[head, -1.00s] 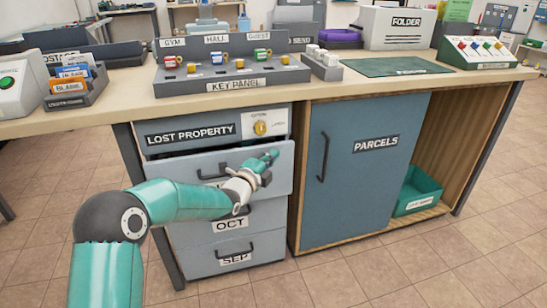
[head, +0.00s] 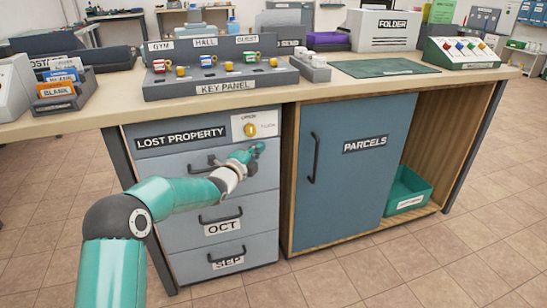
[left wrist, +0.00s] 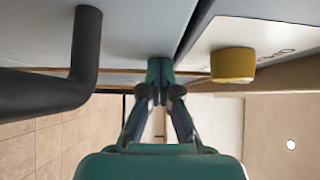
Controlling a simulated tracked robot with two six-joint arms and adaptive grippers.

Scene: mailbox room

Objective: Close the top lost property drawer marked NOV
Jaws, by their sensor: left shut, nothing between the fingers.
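The top lost property drawer (head: 160,168) is the grey-blue front under the LOST PROPERTY label (head: 181,137). It looks flush with the fronts below. My arm hides its NOV label and part of its dark handle (head: 199,166). My left gripper (head: 257,149) is shut and empty at the upper right of this front. In the left wrist view its closed fingertips (left wrist: 160,68) meet the drawer front (left wrist: 127,35), between the dark handle and the yellow knob (left wrist: 233,65). My right gripper is not in view.
The OCT drawer (head: 190,236) and SEP drawer (head: 190,266) are shut below. The blue PARCELS door (head: 362,190) is to the right, with a green bin (head: 408,188) beyond it. The key panel (head: 226,88) stands on the desk above. The floor in front is clear.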

